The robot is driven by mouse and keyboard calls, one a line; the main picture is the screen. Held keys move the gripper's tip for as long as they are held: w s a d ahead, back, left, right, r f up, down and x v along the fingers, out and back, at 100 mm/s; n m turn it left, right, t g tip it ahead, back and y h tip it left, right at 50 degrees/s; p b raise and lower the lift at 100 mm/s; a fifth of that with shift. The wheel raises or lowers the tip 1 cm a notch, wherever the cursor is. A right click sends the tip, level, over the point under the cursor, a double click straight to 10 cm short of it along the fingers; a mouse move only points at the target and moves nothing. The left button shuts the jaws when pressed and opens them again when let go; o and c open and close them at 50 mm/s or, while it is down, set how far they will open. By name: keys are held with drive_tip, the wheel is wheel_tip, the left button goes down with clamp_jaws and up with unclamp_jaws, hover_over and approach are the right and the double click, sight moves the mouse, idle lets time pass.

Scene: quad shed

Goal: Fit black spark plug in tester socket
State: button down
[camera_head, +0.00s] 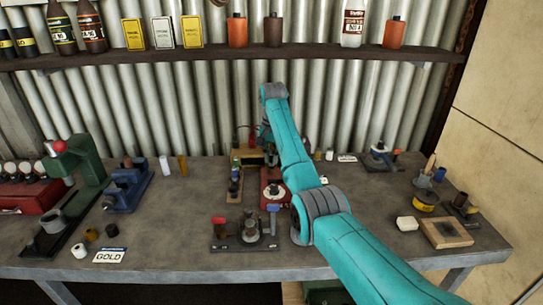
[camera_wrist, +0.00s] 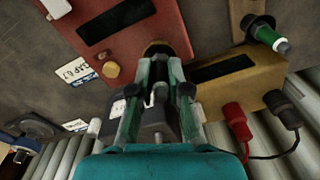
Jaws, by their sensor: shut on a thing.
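My gripper (camera_wrist: 160,70) points at a brass-coloured round socket (camera_wrist: 158,47) at the edge of a red box (camera_wrist: 150,15) in the wrist view. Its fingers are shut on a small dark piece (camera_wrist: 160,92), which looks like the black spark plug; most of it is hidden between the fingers. I cannot tell whether its end is inside the socket or just above it. The red box has a dark display and a brass knob (camera_wrist: 111,70). In the head view the red box (camera_head: 272,196) is partly behind my arm, and the gripper is mostly hidden.
A yellow box (camera_wrist: 262,80) with a display stands beside my fingers, with a red clip (camera_wrist: 236,121) and a dark clip (camera_wrist: 281,106) on leads. A black piece with a green band (camera_wrist: 268,34) stands by it. A green press (camera_head: 88,165) is at left.

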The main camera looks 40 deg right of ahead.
drive_tip(key=shift+f, duration=0.5)
idle(0.3)
drive_tip(key=c, duration=1)
unclamp_jaws()
drive_tip(key=shift+c, duration=0.2)
drive_tip(key=shift+o, duration=0.2)
drive_tip(key=o, duration=0.4)
drive_tip(key=shift+c, duration=0.2)
drive_tip(key=shift+s, duration=0.1)
